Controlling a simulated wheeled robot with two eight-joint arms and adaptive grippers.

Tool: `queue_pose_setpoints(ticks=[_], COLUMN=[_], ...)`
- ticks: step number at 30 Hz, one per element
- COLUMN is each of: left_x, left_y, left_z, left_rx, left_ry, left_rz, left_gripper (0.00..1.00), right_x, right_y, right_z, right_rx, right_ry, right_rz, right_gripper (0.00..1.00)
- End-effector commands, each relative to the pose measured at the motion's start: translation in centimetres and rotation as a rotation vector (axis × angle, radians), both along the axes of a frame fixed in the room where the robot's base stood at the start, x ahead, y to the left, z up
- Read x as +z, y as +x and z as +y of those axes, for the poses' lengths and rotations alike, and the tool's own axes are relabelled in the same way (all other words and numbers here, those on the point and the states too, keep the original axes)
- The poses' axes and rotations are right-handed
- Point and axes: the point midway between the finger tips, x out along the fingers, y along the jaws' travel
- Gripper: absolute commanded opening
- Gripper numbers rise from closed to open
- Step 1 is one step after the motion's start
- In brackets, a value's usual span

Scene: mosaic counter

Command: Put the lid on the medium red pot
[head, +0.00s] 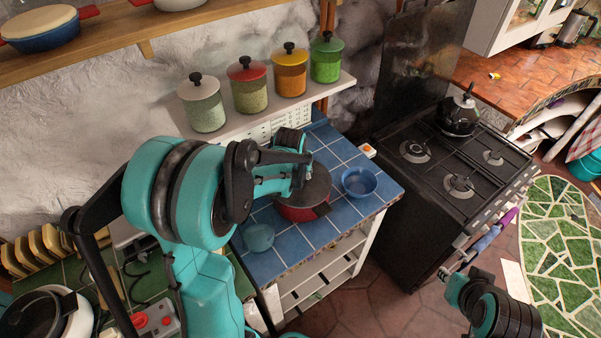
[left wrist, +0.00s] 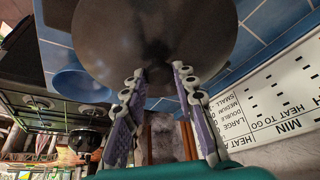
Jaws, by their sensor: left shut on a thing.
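The medium red pot (head: 300,213) stands on the blue tiled counter, partly covered by my left arm. A dark round lid (head: 319,187) is over its top. I cannot tell whether the lid rests on the rim or is held just above it. My left gripper (head: 304,170) is shut on the lid near its middle. The lid (left wrist: 150,30) fills the top of the left wrist view, with the fingers of my left gripper (left wrist: 160,72) against it; the pot is hidden there. My right gripper (head: 490,235) is far right, by the stove front, away from the pot; its opening is unclear.
A blue bowl (head: 359,181) sits right of the pot, and a teal cup (head: 258,238) sits in front of it. Several lidded canisters (head: 249,88) stand on the shelf behind. A black stove (head: 425,200) with a kettle (head: 459,114) is to the right.

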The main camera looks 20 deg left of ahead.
Motion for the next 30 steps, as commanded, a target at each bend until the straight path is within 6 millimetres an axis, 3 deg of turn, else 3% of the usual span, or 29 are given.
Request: queue_pose_setpoints(ticks=[9,10,12,19,22,30], left_x=[-0.03,-0.03,-0.03,-0.04,-0.05,-0.04], left_y=[0.01,0.01,0.01,0.01,0.0,0.01], left_z=[0.0,0.0,0.0,0.0,0.0,0.0], left_rx=[0.0,0.0,0.0,0.0,0.0,0.0], left_ry=[0.0,0.0,0.0,0.0,0.0,0.0], left_rz=[0.0,0.0,0.0,0.0,0.0,0.0], left_gripper=[0.0,0.3,0.48,0.52,0.72,0.72], right_x=[-0.07,-0.07,-0.08,-0.09,-0.09,-0.08], right_y=[0.0,0.0,-0.01,0.0,0.0,-0.01], right_z=[0.0,0.0,0.0,0.0,0.0,0.0], right_rx=[0.0,0.0,0.0,0.0,0.0,0.0], right_ry=[0.0,0.0,0.0,0.0,0.0,0.0], right_rz=[0.0,0.0,0.0,0.0,0.0,0.0], right_gripper=[0.26,0.26,0.26,0.26,0.26,0.26])
